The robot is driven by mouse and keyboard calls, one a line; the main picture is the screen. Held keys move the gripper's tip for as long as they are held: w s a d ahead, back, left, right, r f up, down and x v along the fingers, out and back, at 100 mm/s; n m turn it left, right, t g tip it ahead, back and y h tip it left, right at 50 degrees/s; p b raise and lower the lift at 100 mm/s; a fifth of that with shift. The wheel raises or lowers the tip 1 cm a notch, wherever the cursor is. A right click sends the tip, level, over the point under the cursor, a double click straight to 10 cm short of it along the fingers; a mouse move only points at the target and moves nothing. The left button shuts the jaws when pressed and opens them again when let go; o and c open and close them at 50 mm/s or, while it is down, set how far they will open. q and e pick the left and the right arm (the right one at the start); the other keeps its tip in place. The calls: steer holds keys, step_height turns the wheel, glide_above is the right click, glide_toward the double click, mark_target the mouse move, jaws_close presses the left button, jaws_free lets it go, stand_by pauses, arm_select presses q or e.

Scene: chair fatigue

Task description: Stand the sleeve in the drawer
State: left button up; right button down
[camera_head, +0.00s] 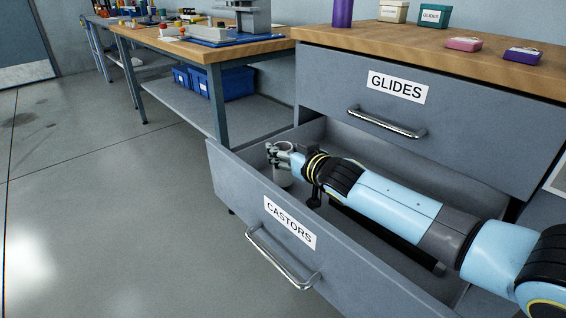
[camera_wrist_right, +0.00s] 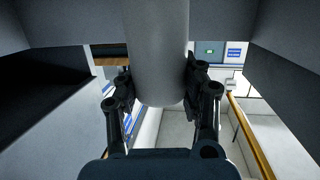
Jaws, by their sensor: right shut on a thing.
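The sleeve (camera_head: 283,178) is a pale grey cylinder at the far left end of the open drawer (camera_head: 345,262) labelled CASTORS. It looks upright, inside the drawer walls. My right gripper (camera_head: 280,158) is shut on it, with the arm reaching in from the right over the drawer. In the right wrist view the sleeve (camera_wrist_right: 160,50) fills the space between the two black fingers (camera_wrist_right: 155,90). I cannot tell whether its lower end touches the drawer floor. My left gripper is not in view.
The closed GLIDES drawer (camera_head: 440,125) is above, with a metal handle. A dark bar (camera_head: 390,238) lies along the open drawer under my arm. The bench top (camera_head: 455,50) holds a purple cylinder (camera_head: 342,13) and small boxes. Open floor (camera_head: 110,210) lies to the left.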

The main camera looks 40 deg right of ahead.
step_height(320, 180, down, 2)
steer(key=shift+f+b, duration=0.1)
steer(key=shift+b, duration=0.4)
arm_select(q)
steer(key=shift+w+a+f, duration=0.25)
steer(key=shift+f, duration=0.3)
arm_select(e)
steer(key=shift+r, duration=0.2)
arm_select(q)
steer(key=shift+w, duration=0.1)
arm_select(e)
steer(key=shift+f, duration=0.1)
steer(key=c, duration=0.8)
jaws_free()
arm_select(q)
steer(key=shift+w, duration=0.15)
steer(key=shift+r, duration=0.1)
